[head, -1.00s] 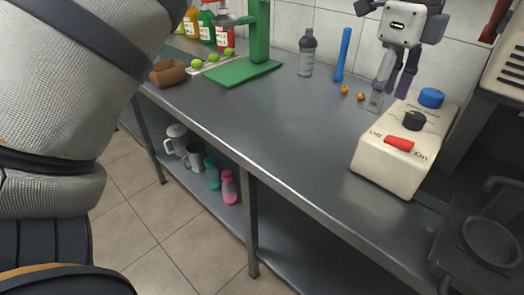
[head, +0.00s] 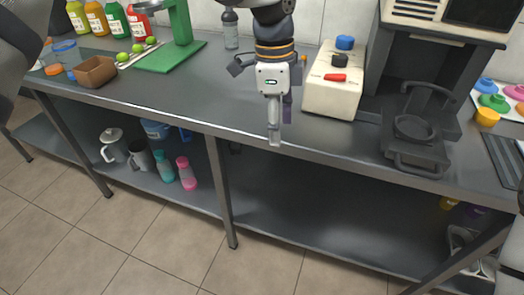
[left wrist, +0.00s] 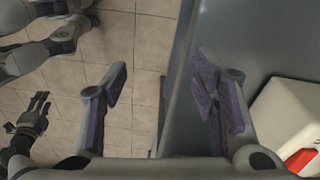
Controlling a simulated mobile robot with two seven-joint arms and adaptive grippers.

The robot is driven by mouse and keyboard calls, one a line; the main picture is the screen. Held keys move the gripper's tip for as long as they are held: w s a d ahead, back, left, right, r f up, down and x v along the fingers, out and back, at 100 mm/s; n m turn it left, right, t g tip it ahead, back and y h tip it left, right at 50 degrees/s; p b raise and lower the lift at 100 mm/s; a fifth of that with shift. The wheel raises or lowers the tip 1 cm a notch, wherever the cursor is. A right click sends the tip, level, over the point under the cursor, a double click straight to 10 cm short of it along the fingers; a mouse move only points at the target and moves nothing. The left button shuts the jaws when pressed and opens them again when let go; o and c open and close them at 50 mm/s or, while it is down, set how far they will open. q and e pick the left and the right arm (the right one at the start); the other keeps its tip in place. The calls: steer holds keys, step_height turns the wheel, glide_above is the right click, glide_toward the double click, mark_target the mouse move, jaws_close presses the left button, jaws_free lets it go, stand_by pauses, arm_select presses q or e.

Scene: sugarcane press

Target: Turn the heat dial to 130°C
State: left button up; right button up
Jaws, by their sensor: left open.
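The cream control box (head: 332,98) stands on the worktop in the head view. It carries a blue knob (head: 345,42), a black dial (head: 339,60) and a red switch (head: 335,77). Temperature marks are too small to read. My left gripper (head: 280,125) points down near the worktop's front edge, left of the box and apart from it. In the left wrist view the left gripper (left wrist: 162,65) is open and empty. The box (left wrist: 280,115) and red switch (left wrist: 301,160) show at its right. A dark gripper (left wrist: 35,115), apparently my right one, shows at the left; its opening is unclear.
A black machine with a pan-like holder (head: 415,130) stands right of the box. A green press (head: 180,45), limes (head: 122,57), a brown tray (head: 96,71) and a grey bottle (head: 230,29) are farther left. The worktop (head: 130,95) left of my gripper is largely clear.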

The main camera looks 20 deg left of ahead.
arm_select(q)
steer(key=shift+n, duration=0.5)
steer(key=s+f, duration=0.1)
steer(key=f, duration=0.1)
steer(key=s+f, duration=0.1)
steer(key=shift+s+f, duration=0.15)
steer(key=shift+f, duration=0.25)
steer(key=s+a+f+n+g+h, duration=0.15)
steer(key=s+f+n, duration=0.75)
steer(key=s+f, duration=1.3)
steer(key=s+a+n+y, duration=0.1)
steer(key=s+a+n, duration=0.2)
steer(key=s, duration=0.6)
steer(key=s+a+n+y, duration=0.1)
steer(key=s+a+n, duration=0.3)
steer(key=s, duration=0.5)
steer(key=a, duration=0.2)
steer(key=shift+s+a+f+g, duration=0.25)
steer(key=shift+a+g, duration=0.05)
steer(key=shift+g, duration=0.05)
